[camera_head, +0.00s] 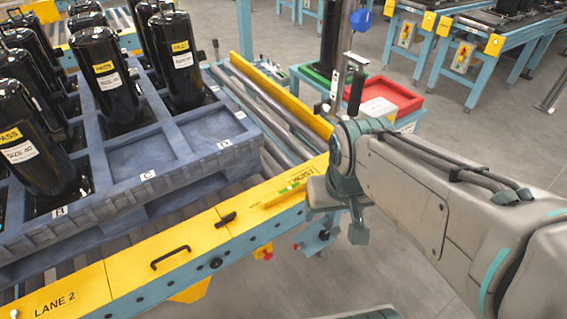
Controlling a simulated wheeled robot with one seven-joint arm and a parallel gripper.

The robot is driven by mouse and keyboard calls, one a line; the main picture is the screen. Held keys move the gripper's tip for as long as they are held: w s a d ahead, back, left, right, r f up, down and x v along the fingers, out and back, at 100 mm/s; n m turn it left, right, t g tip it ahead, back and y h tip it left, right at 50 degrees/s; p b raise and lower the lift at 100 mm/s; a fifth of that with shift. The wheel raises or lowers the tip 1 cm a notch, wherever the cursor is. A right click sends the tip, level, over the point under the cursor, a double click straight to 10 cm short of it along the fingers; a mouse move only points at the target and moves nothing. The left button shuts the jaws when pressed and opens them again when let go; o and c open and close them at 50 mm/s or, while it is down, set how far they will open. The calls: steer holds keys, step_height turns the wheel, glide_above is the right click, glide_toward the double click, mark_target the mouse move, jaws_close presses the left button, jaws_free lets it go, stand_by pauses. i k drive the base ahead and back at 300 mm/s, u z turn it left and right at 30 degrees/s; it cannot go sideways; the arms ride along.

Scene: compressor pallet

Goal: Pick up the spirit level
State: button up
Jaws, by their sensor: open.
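The spirit level (284,195) appears to be a slim yellow bar with a green part, lying on the yellow rail (190,236) at the near edge of the conveyor. It lies near the rail's right end, beside a label reading HOIST. My gripper (339,213) is just right of the level, pointing down with its fingers apart. It looks empty. Whether a finger touches the level's right end or the rail cannot be told from this view.
A blue-grey pallet (185,187) with several black compressors (108,80) stands on the conveyor at left. A black handle (170,257) and a small black object (226,219) are on the rail. A red tray (385,92) is behind my gripper. Open floor lies below the rail.

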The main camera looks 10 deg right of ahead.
mark_target(287, 193)
steer(key=k, duration=0.6)
steer(key=u, duration=0.35)
steer(key=i, duration=1.65)
steer(key=z, duration=0.7)
